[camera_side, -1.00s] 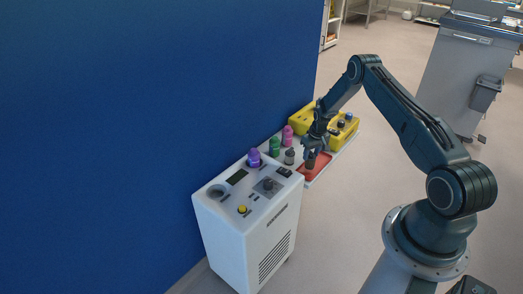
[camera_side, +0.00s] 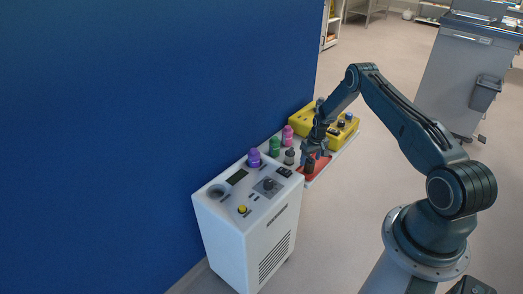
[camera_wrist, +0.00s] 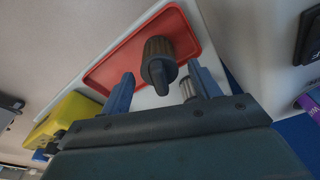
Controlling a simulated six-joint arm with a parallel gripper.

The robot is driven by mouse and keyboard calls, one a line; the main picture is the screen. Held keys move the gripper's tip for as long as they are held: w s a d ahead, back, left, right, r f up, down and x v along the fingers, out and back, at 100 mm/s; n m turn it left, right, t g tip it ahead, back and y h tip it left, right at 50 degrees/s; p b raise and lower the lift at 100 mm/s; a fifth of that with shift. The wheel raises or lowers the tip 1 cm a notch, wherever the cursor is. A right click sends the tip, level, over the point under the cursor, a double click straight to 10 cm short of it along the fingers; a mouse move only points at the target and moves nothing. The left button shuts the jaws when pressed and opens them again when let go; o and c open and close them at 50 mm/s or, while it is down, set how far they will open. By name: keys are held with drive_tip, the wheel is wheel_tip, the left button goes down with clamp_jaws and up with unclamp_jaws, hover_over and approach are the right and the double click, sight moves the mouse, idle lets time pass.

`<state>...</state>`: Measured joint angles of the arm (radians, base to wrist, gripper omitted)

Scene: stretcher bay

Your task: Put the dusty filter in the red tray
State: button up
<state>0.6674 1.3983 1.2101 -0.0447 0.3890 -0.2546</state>
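A dark brown-grey ribbed filter, which looks like the dusty filter (camera_side: 310,166), stands in the red tray (camera_side: 321,166). In the wrist view the filter (camera_wrist: 158,62) is upright on the red floor of the tray (camera_wrist: 112,76), near one end. My gripper (camera_side: 315,153) is just above it. In the wrist view my gripper's fingers (camera_wrist: 163,90) are spread to either side of the filter's narrow top, with a visible gap on each side. The gripper is open and holds nothing.
A grey capped piece (camera_side: 289,157), a green one (camera_side: 275,147) and a pink one (camera_side: 287,135) stand left of the tray. Yellow holders (camera_side: 346,134) are behind. A white machine (camera_side: 240,222) with a purple piece (camera_side: 254,158) stands front left, beside the blue wall (camera_side: 150,130).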

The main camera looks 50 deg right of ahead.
drive_tip(key=shift+r, duration=0.15)
wheel_tip(320, 180, up, 12)
drive_tip(key=s, duration=0.1)
drive_tip(key=shift+s+a, duration=0.35)
idle(0.5)
idle(0.5)
